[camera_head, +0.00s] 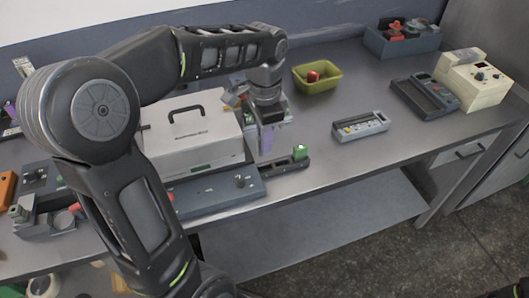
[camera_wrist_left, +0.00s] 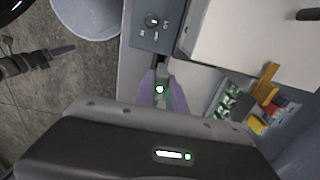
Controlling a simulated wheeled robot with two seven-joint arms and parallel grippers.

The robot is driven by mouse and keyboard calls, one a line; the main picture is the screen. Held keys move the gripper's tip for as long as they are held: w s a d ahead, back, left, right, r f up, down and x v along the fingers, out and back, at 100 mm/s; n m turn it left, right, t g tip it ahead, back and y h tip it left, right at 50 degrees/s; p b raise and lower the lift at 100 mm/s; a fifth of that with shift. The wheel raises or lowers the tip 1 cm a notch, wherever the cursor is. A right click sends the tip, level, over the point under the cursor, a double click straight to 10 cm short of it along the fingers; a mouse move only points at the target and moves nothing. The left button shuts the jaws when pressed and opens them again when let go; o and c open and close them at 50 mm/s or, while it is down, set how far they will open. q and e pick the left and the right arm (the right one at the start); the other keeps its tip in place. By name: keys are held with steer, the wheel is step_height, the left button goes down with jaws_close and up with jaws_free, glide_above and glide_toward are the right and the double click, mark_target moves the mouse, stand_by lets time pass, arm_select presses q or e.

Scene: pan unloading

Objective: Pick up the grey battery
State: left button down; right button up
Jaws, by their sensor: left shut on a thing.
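My left gripper (camera_head: 266,145) points down at the front of the bench, beside the black holder (camera_head: 287,166). A green block (camera_head: 300,152) stands at the holder's right end.
A white case with a black handle (camera_head: 190,133) stands just behind a grey control panel (camera_head: 215,193). A green bin (camera_head: 317,78) holding a red item, a grey meter (camera_head: 361,127) and a cream instrument (camera_head: 473,79) stand right. Bare bench lies between the holder and the meter.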

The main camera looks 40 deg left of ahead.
arm_select(q)
steer(key=shift+r, duration=1.4)
